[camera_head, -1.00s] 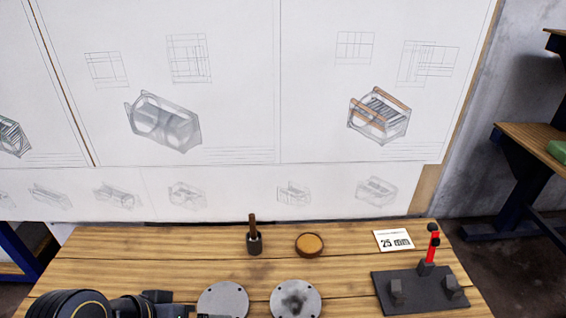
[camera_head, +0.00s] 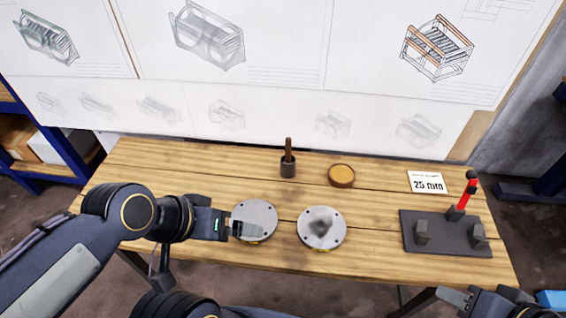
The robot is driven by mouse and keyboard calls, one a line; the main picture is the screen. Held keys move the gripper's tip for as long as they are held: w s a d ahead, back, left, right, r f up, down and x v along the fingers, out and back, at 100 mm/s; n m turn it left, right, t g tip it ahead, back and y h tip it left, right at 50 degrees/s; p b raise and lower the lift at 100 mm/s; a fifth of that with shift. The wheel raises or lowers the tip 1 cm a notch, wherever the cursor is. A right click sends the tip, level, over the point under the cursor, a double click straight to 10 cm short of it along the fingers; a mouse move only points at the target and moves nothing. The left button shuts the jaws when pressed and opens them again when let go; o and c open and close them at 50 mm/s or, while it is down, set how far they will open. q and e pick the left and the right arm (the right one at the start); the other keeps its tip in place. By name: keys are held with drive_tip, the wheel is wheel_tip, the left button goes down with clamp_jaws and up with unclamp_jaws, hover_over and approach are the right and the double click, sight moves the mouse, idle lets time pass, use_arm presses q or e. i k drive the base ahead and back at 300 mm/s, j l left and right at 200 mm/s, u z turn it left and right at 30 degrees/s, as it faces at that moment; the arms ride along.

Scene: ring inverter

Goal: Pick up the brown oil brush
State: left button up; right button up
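The brown oil brush (camera_head: 288,148) stands upright in a small dark cup (camera_head: 288,168) near the back edge of the wooden table (camera_head: 200,165). Only its brown handle shows; its lower end is hidden in the cup. My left gripper (camera_head: 245,229) is over the front part of the table, at the left grey disc, in front of the brush and to its left, apart from it. My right gripper (camera_head: 455,296) is at the bottom right, in front of the table's front edge and far from the brush. The finger gap of neither shows clearly.
Two grey round discs (camera_head: 262,212) (camera_head: 322,222) lie in the middle of the table. A round dish with amber content (camera_head: 341,175) stands right of the brush. A "25 mm" card (camera_head: 427,182) and a dark fixture with a red-handled part (camera_head: 445,240) are at the right.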

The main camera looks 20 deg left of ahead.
sight(288, 140)
drive_tip(key=i+j+u, duration=0.2)
drive_tip(key=i, duration=0.3)
drive_tip(key=i+j+u, duration=0.2)
drive_tip(key=i, duration=0.25)
drive_tip(key=j, duration=0.1)
